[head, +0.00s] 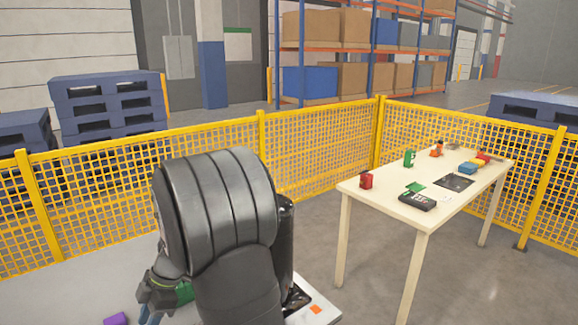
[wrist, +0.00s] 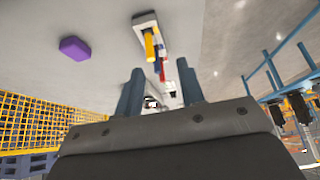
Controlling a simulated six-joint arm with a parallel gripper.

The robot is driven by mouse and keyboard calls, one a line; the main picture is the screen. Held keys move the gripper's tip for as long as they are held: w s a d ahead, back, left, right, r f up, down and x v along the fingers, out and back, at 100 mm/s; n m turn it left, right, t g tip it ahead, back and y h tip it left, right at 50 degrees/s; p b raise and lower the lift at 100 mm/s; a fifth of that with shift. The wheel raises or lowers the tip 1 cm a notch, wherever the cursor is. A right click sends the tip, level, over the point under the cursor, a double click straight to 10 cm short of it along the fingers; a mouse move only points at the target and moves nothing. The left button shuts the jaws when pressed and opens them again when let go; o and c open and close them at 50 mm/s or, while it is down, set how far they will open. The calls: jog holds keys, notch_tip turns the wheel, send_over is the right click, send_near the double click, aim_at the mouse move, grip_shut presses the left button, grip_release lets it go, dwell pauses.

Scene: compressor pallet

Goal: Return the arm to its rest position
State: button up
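My arm fills the lower middle of the head view and hides much of the grey worktop (head: 60,285). My gripper (wrist: 160,82) shows in the wrist view as two blue-grey fingers standing apart, with no object clearly held between them. Only a small blue part of it shows at the bottom edge of the head view. A purple block (wrist: 76,48) lies on the grey surface to the left of the fingers; a purple block also shows in the head view (head: 115,319). A pale holder with a yellow cylinder (wrist: 149,44) lies beyond the fingertips.
A blue-posted rack with dark parts (wrist: 292,90) stands at right in the wrist view. A cream table (head: 388,197) with small coloured objects stands at right in the head view. Yellow mesh fencing (head: 305,165) runs behind. Open floor lies between the arm and the table.

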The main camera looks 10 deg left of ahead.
jog(key=w+d+r+m+t, duration=0.1)
jog(key=w+m+t, duration=0.3)
jog(key=w+m, duration=0.5)
jog(key=w+d+r+m+t, duration=0.2)
jog(key=w+m, duration=0.7)
jog(key=w, duration=1)
jog(key=shift+d+t, duration=1.1)
jog(key=shift+t, duration=0.1)
jog(key=shift+w+r, duration=0.1)
jog(key=s+n+g+y, duration=0.1)
jog(key=s+n+g, duration=0.2)
jog(key=s+n, duration=0.4)
jog(key=shift+s+a+f+y, duration=0.3)
jog(key=shift+s+f+y, duration=0.15)
jog(key=shift+s, duration=1.35)
